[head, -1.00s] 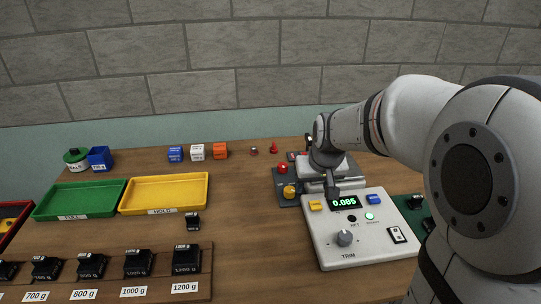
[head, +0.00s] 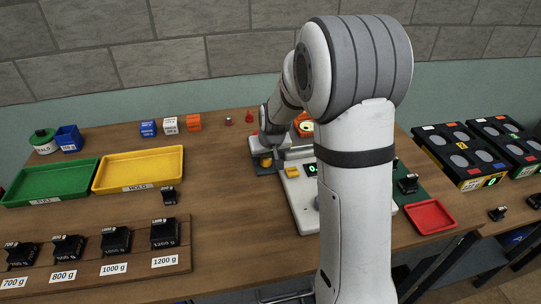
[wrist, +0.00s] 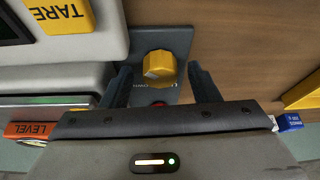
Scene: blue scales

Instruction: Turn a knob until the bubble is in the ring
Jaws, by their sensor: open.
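The yellow knob (wrist: 158,68) sits on a dark grey plate, between my gripper's two fingers (wrist: 158,80) in the wrist view. The fingers are open, with a gap on each side of the knob. A red part (wrist: 158,103) shows just at my gripper's edge, mostly hidden. In the head view the yellow knob (head: 266,162) shows just under my gripper (head: 270,151). A round orange-rimmed piece with a pale centre (head: 304,124) stands behind the scale; it looks like the level, but I cannot make out the bubble. An orange LEVEL label (wrist: 28,130) shows in the wrist view.
The white scale (head: 303,205) is largely hidden by my arm; its yellow TARE button (wrist: 60,14) is close to my gripper. A yellow tray (head: 139,169) and a green tray (head: 48,183) lie left. A red tray (head: 431,216) is right. Bare wood lies left of the scale.

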